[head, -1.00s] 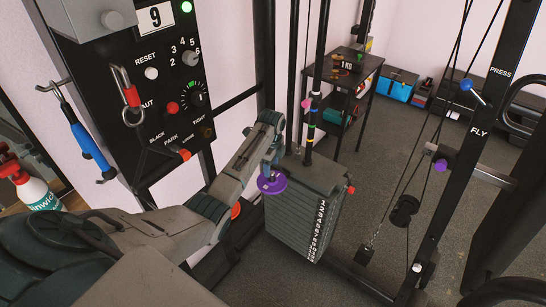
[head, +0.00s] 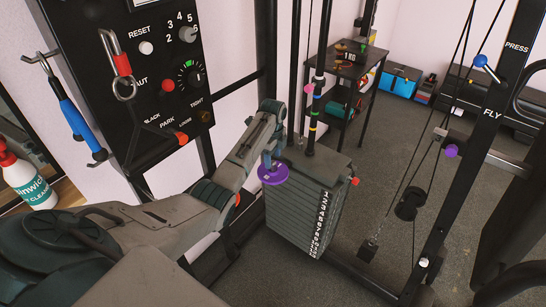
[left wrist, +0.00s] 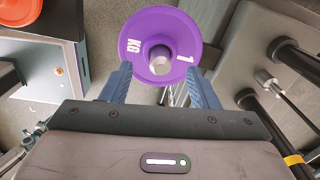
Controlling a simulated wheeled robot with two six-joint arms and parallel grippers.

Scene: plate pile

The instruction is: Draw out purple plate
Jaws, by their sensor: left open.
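The purple plate (left wrist: 143,27) is a round disc marked "1 KG" with a grey peg through its centre hole, at the top middle of the left wrist view. In the head view the purple plate (head: 272,174) shows just below my left gripper (head: 270,155). In the left wrist view the blue fingers of my left gripper (left wrist: 160,70) are apart, one at each side of the plate's near part. I cannot tell whether they touch it. The far end of the peg is hidden. My right gripper is not in view.
An orange plate (left wrist: 18,8) is at the upper left of the left wrist view. A dark weight stack (head: 312,208) stands right beside the purple plate. A control panel (head: 150,75) with hanging handles is at the left. Cables and a black post (head: 465,165) stand right.

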